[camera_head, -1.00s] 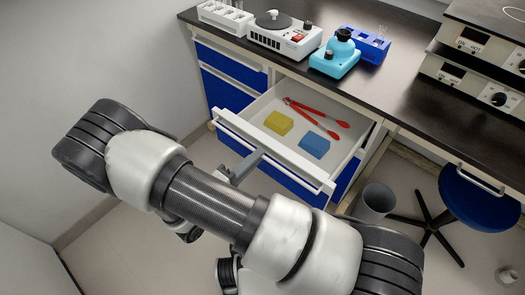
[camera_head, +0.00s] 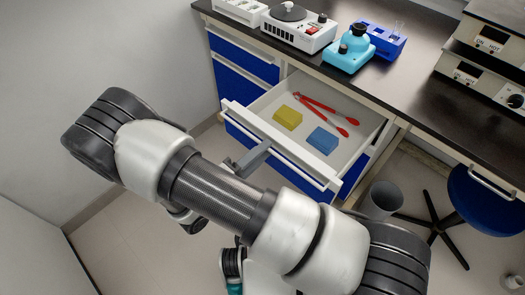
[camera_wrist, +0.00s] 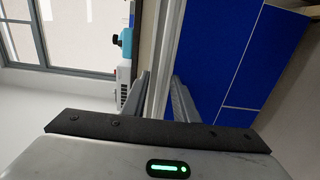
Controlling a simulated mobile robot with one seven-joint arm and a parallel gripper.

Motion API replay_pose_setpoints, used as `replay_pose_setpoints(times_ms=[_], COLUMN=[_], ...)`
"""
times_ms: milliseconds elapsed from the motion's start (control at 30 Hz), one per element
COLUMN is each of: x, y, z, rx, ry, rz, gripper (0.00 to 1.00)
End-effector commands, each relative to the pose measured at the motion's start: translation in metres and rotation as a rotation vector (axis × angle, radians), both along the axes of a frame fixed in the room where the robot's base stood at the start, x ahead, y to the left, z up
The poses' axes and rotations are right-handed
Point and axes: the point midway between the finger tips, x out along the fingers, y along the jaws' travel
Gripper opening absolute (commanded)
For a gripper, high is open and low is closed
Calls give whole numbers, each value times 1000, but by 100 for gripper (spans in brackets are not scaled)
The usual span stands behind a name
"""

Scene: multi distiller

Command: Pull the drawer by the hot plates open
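The drawer (camera_head: 345,148) under the left part of the bench stands well open. A yellow block, a blue block and red-handled tongs lie inside it. Its white front bar (camera_head: 290,145) faces my arm. My gripper (camera_head: 258,155) reaches the middle of this bar, and its fingertips are partly hidden there. In the wrist view my two fingers (camera_wrist: 160,80) lie on either side of the white bar and seem closed on it. The hot plates (camera_head: 466,75) are stacked on the bench at the right.
A grey bin (camera_head: 383,200) and a blue stool (camera_head: 482,205) stand right of the drawer. Open floor lies left.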

Motion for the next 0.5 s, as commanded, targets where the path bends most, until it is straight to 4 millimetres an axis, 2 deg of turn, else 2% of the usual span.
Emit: replay_pose_setpoints(times_ms=[167, 500], x=[-17, -76], y=[19, 78], z=[1, 0], rx=[2, 2], ry=[1, 1], rz=[5, 6], gripper=[27, 27])
